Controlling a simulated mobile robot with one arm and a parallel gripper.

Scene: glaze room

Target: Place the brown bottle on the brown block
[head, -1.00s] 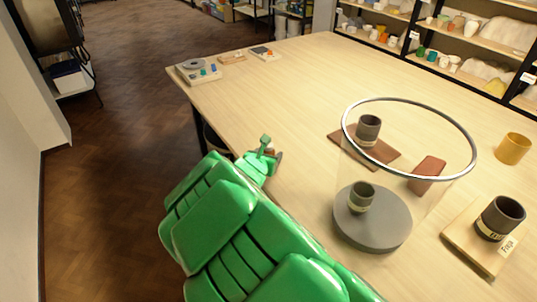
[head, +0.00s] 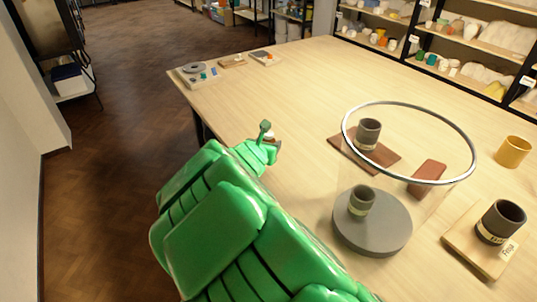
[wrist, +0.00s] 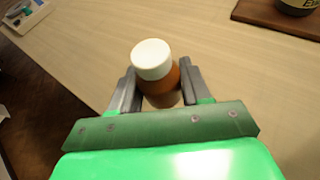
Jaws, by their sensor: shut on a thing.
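The brown bottle (wrist: 163,88) with a white cap is between the two fingers of my gripper (wrist: 156,90) in the wrist view, and the gripper is shut on it. In the head view my gripper (head: 269,146) is at the table's left edge, and the bottle is mostly hidden behind it. I cannot tell whether the bottle touches the table. The brown block (head: 428,176) lies on the table to the right of the gripper, seen through a clear cylinder wall below a silver rim. Its top looks bare.
The clear cylinder's silver rim (head: 345,120) rises above a round grey base (head: 370,238) bearing a dark cup (head: 361,200). A reddish-brown board (head: 340,143) with another cup is behind. A wooden board (head: 465,250) with a cup and a yellow cup (head: 513,152) are at right. The table's far middle is clear.

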